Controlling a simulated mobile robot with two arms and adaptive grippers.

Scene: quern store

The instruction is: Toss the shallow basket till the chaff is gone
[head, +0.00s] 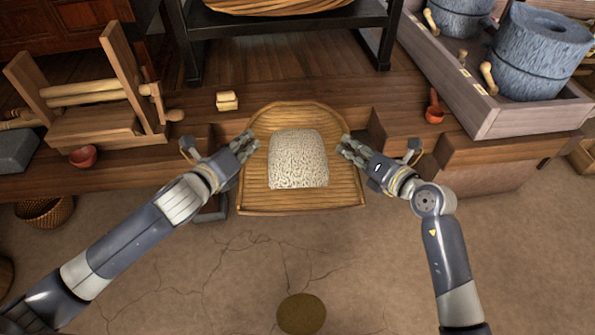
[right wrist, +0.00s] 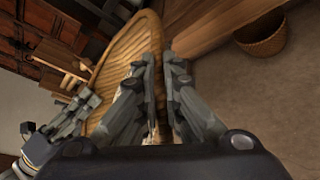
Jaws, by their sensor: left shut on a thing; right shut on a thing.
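The shallow basket (head: 301,203) is a woven tan winnowing tray at the middle of the head view, its open flat edge toward me and its rounded rim away. A pale, speckled heap of grain (head: 298,158) lies on it; I cannot tell chaff from grain. My left gripper (head: 246,146) is shut on the basket's left rim. My right gripper (head: 348,146) is shut on its right rim. In the right wrist view the basket (right wrist: 125,52) rises between the fingers of the right gripper (right wrist: 158,75), and the heap is mostly hidden.
A wooden roller frame (head: 105,95) and a red bowl (head: 83,156) stand at left. Stone querns (head: 540,55) sit in a wooden trough (head: 470,110) at right, near a red ladle (head: 434,112). A round brown disc (head: 301,312) lies on the floor.

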